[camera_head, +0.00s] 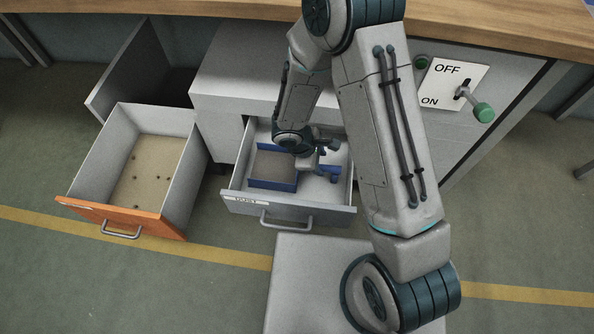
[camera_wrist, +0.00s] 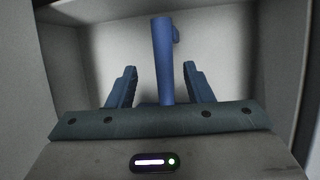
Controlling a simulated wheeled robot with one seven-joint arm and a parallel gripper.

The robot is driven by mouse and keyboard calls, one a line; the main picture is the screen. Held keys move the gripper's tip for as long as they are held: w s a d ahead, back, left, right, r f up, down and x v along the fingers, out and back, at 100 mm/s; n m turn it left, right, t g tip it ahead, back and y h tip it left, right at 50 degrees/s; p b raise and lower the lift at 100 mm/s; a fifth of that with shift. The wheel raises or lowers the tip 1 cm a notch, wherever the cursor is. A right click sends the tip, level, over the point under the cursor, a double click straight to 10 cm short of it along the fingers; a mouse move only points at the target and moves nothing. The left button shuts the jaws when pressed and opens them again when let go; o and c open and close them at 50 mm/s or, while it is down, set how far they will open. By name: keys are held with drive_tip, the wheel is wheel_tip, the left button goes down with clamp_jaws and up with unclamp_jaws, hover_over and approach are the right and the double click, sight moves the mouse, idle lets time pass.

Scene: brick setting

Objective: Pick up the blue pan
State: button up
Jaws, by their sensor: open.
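The blue pan (camera_head: 273,184) lies in the open grey drawer, on its left side; a flat grey-brown area shows inside its blue rim. My gripper (camera_head: 322,172) is down inside the drawer at the pan's right side, and my wrist hides part of the pan. In the wrist view a long blue handle (camera_wrist: 163,55) stands between the two open fingers of my gripper (camera_wrist: 159,72). Gaps show on both sides of the handle, so the fingers are not closed on it. The handle's lower end is hidden behind my gripper body.
The drawer's pale walls (camera_head: 237,181) stand close around my gripper. An open orange-fronted drawer (camera_head: 120,218) with small dark bits on its floor is to the left. A panel with an OFF/ON switch (camera_head: 456,84) is at the right. A wooden worktop (camera_head: 480,22) overhangs the drawers.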

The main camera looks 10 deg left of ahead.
sight(323, 167)
drive_tip(key=x, duration=0.1)
drive_tip(key=b+x, duration=0.1)
drive_tip(key=x, duration=0.1)
drive_tip(key=b+x, duration=0.1)
drive_tip(key=x, duration=0.1)
drive_tip(key=shift+s+f, duration=0.1)
drive_tip(key=shift+s, duration=0.15)
clamp_jaws()
